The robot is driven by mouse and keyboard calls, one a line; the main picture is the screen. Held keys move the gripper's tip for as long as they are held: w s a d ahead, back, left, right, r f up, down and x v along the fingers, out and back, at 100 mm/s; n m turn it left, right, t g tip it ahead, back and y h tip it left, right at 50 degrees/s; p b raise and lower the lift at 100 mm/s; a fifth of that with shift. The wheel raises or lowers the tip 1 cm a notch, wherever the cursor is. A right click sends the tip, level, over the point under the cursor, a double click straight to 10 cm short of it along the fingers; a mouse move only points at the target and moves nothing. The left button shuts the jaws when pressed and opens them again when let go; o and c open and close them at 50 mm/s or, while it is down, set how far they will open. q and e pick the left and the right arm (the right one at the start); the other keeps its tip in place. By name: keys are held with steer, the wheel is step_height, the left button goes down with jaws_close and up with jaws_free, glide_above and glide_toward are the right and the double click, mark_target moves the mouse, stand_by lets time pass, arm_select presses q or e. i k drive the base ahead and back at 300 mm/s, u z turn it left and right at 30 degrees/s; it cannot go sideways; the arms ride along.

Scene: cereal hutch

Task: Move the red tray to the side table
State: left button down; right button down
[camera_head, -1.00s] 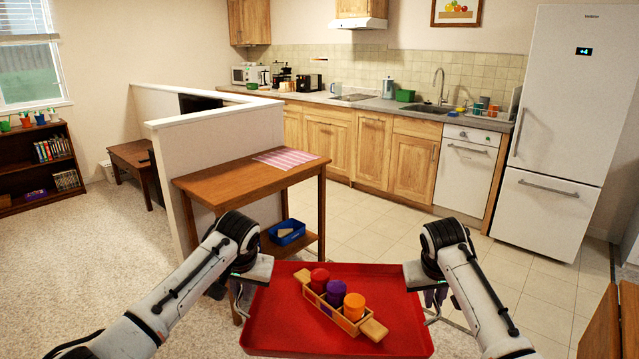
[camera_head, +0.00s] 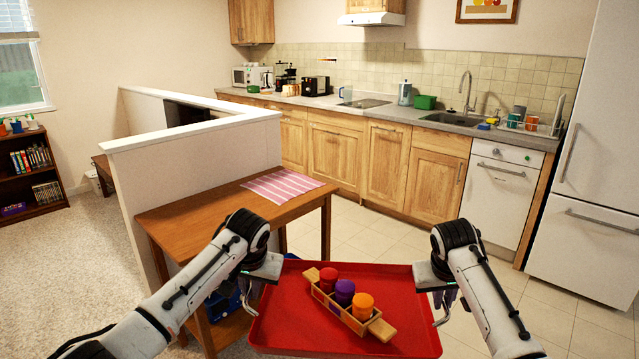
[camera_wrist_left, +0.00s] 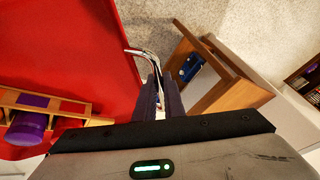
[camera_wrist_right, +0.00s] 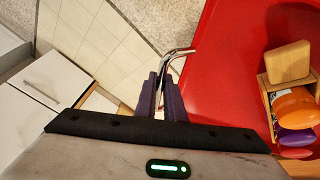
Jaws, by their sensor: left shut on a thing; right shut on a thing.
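The red tray (camera_head: 290,325) is held up in front of me between both grippers, and it looks about level. A wooden holder (camera_head: 378,328) with a red, a purple (camera_head: 344,291) and an orange (camera_head: 363,305) round piece sits on it. My left gripper (camera_head: 250,292) is shut on the tray's left metal handle, which shows in the left wrist view (camera_wrist_left: 143,58). My right gripper (camera_head: 439,298) is shut on the right handle, seen in the right wrist view (camera_wrist_right: 175,55). The wooden side table (camera_head: 200,215) stands ahead and left, with a striped pink cloth (camera_head: 283,185) on its top.
A white half wall (camera_head: 190,165) stands behind the side table. The table's near top is bare. A blue bin (camera_head: 222,305) is on its lower shelf, partly hidden by my left arm. Kitchen counter and fridge (camera_head: 590,200) lie beyond open tile floor.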

mark_target(210, 213)
steer(key=i, duration=2.7)
steer(key=u, duration=1.75)
